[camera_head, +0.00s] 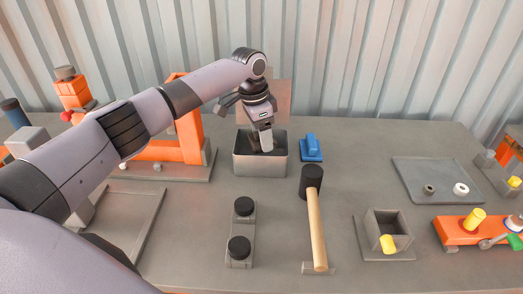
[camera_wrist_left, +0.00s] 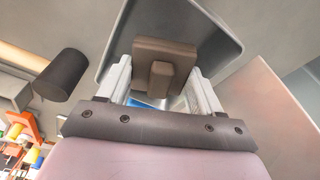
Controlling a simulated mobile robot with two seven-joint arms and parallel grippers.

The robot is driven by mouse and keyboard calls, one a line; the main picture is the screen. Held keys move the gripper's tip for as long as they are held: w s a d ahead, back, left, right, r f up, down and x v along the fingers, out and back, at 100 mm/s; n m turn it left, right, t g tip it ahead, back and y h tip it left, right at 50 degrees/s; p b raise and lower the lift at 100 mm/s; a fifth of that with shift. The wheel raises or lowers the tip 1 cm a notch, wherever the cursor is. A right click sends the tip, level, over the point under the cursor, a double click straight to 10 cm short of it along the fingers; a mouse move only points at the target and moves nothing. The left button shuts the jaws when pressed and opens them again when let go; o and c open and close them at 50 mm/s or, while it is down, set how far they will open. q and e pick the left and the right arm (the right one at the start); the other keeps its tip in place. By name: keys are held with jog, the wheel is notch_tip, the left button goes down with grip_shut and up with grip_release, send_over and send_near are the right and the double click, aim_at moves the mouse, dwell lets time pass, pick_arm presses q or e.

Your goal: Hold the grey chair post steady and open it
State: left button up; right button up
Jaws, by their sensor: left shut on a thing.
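My left gripper (camera_head: 265,143) reaches down into an open grey bin (camera_head: 259,166) at the back middle of the table. In the left wrist view its two pale fingers are shut on a grey-brown block with a short square post (camera_wrist_left: 162,78), inside the bin walls (camera_wrist_left: 112,35). In the head view this block is mostly hidden by the gripper and the bin. A grey square socket (camera_head: 388,222) with a yellow peg (camera_head: 387,243) stands at the front right. I cannot tell for sure which piece is the grey chair post. My right gripper is not in view.
A wooden-handled mallet (camera_head: 316,225) and a stand with two black knobs (camera_head: 240,238) lie in front of the bin. A blue block (camera_head: 311,147) sits right of it. An orange frame (camera_head: 188,138) stands left. A grey tray (camera_head: 430,178) with two rings lies right.

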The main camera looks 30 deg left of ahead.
aim_at(255, 134)
pick_arm(q)
jog(key=shift+f, duration=2.8)
jog(key=shift+f, duration=0.15)
jog(key=o, duration=0.9)
jog(key=r, duration=0.4)
jog(key=s+r, duration=0.1)
jog(key=r, duration=0.3)
jog(key=a+r, duration=0.1)
jog(key=r, duration=0.3)
jog(key=shift+s+a+r, duration=0.1)
jog(key=shift+s, duration=0.1)
